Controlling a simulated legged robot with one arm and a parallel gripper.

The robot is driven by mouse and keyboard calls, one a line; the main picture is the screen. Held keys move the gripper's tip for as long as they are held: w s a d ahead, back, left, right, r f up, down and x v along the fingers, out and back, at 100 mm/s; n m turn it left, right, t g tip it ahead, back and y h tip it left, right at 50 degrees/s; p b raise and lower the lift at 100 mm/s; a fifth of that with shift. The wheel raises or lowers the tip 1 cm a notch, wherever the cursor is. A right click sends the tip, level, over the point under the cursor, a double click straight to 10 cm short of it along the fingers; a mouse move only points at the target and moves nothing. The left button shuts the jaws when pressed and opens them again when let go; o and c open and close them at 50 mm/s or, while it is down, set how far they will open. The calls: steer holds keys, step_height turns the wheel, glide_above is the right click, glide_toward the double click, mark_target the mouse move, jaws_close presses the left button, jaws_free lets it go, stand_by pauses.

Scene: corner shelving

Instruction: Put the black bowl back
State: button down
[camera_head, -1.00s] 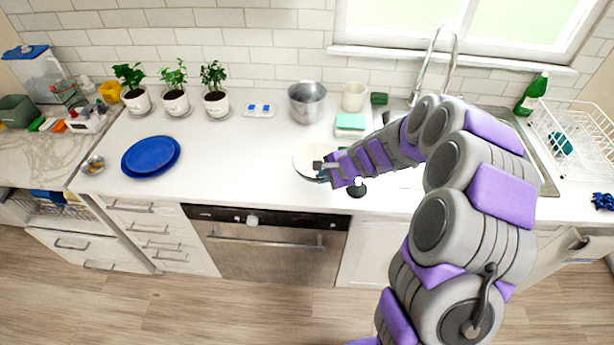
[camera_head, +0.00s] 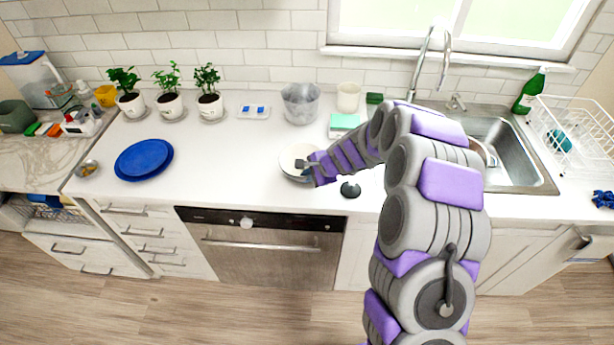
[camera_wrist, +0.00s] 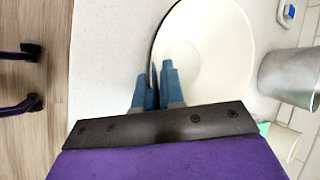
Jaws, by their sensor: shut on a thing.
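The bowl (camera_head: 297,160) is cream white inside with a dark outer edge. It is over the counter left of my arm, below the metal pot in the head view. My gripper (camera_head: 306,170) is shut on its near right rim. In the wrist view the blue fingertips (camera_wrist: 160,72) pinch the rim, and the wide pale inside of the bowl (camera_wrist: 213,50) fills the upper middle. I cannot tell whether the bowl touches the counter.
A metal pot (camera_head: 301,104), white cup (camera_head: 348,97) and green-topped box (camera_head: 343,124) stand behind. A blue plate stack (camera_head: 144,159) is left, with clear counter (camera_head: 225,165) between. A small black round object (camera_head: 350,190) lies right. The sink (camera_head: 515,165) holds dishes.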

steer(key=shift+f, duration=0.15)
steer(key=c, duration=1.6)
jaws_free()
steer(key=o, duration=0.4)
steer(key=shift+a, duration=0.85)
steer(key=shift+c, duration=0.2)
steer(key=shift+d, duration=0.35)
steer(key=p+v, duration=0.2)
steer(key=v, duration=1)
steer(key=shift+d+p, duration=0.2)
steer(key=shift+p, duration=0.15)
